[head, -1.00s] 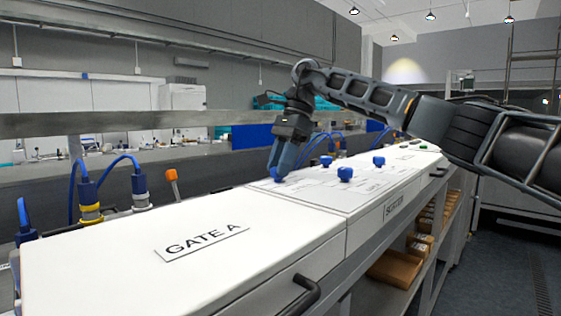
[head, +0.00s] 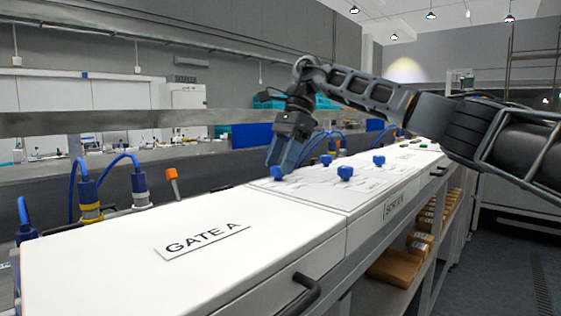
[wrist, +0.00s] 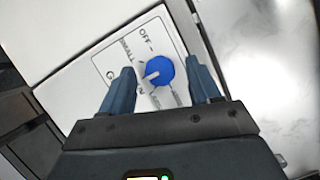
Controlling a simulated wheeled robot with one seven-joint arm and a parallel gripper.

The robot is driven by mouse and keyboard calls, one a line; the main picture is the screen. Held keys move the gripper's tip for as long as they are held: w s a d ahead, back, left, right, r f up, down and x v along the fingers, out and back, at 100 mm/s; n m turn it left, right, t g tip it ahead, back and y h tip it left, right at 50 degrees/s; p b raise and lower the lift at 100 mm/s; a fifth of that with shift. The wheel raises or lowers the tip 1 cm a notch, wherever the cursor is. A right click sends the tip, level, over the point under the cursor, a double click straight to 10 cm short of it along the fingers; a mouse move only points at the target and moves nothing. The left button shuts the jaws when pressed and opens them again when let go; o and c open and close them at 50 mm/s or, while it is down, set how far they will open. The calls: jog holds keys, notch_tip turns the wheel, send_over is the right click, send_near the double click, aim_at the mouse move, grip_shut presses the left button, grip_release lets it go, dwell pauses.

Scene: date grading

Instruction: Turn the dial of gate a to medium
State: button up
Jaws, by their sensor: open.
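A blue dial (wrist: 159,71) with a white pointer sits on a white printed panel (wrist: 85,75). The pointer points left and slightly down in the wrist view, below the OFF and SMALL marks; the lettering at its tip is partly hidden by a finger. My gripper (wrist: 163,84) is open, one finger to each side of the dial, with nothing held. In the head view my gripper (head: 288,153) is just above the nearest blue dial (head: 277,172), on the panel beyond the cabinet labelled GATE A (head: 205,241).
More blue dials stand on the same panel: one behind (head: 326,160), one to the right (head: 346,173) and one farther off (head: 379,161). Blue cables (head: 120,163) and an orange-tipped lever (head: 172,179) stand behind the GATE A cabinet.

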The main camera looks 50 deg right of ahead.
jog(key=b+v, duration=0.1)
jog(key=v, duration=0.6)
jog(key=shift+r, duration=0.2)
jog(key=shift+f, duration=0.1)
